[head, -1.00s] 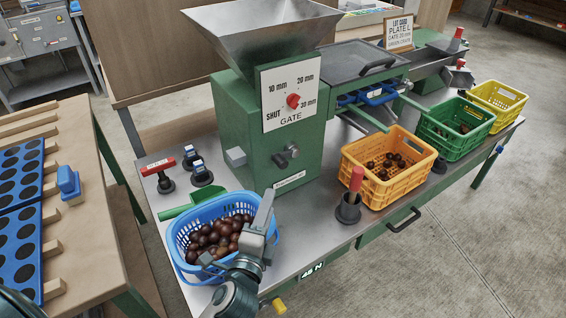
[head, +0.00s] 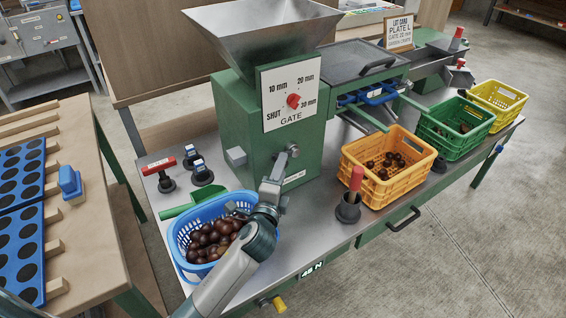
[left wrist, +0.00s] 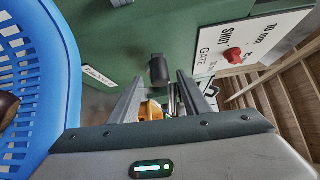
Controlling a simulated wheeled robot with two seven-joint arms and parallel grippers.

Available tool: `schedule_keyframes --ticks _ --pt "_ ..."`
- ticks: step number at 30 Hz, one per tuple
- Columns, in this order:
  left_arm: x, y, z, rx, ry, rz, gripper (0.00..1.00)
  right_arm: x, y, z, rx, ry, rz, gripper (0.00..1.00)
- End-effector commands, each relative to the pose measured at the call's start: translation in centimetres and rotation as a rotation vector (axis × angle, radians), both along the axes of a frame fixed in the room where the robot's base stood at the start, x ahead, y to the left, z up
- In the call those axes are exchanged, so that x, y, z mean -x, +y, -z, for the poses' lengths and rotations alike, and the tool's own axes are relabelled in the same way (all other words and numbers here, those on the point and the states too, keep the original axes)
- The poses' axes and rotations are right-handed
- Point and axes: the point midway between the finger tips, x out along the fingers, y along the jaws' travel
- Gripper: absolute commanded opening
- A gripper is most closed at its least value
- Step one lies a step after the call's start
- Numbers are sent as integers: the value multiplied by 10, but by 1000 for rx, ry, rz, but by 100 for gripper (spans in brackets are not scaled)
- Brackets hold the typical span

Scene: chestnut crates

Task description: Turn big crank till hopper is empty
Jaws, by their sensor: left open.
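The steel hopper (head: 262,30) sits on top of the green machine (head: 235,115); its inside shows no chestnuts from here, though its lower part is hidden. The crank (head: 292,152) is a short grey arm with a knob on the machine's front face, below the gate plate. In the left wrist view its dark knob (left wrist: 159,70) lies just beyond and between the fingertips. My left gripper (head: 275,178) is open and empty, close below the crank; it also shows in the left wrist view (left wrist: 161,85). My right gripper is not in view.
A blue basket (head: 178,240) of chestnuts stands under my left forearm. The white gate plate (head: 275,112) has a red knob (head: 293,100). Orange (head: 365,190), green (head: 430,135) and yellow (head: 515,98) crates line the bench's right. A red-handled tool (head: 348,205) stands upright in front.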

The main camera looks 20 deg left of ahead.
Motion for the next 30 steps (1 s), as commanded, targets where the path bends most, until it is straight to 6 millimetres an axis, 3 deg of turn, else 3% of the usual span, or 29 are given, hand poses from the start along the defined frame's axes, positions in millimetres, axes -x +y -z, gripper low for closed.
schedule_keyframes --ticks 7,19,20,25,30 --pt "-27 3 1 0 -1 1 43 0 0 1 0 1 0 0" --pt "-32 4 1 0 0 0 43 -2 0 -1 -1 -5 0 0" --pt "-32 4 1 0 0 0 40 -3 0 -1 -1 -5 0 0" --pt "-32 4 1 0 0 1 0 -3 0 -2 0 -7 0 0" --pt "-32 4 1 0 0 1 0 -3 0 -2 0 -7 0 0"
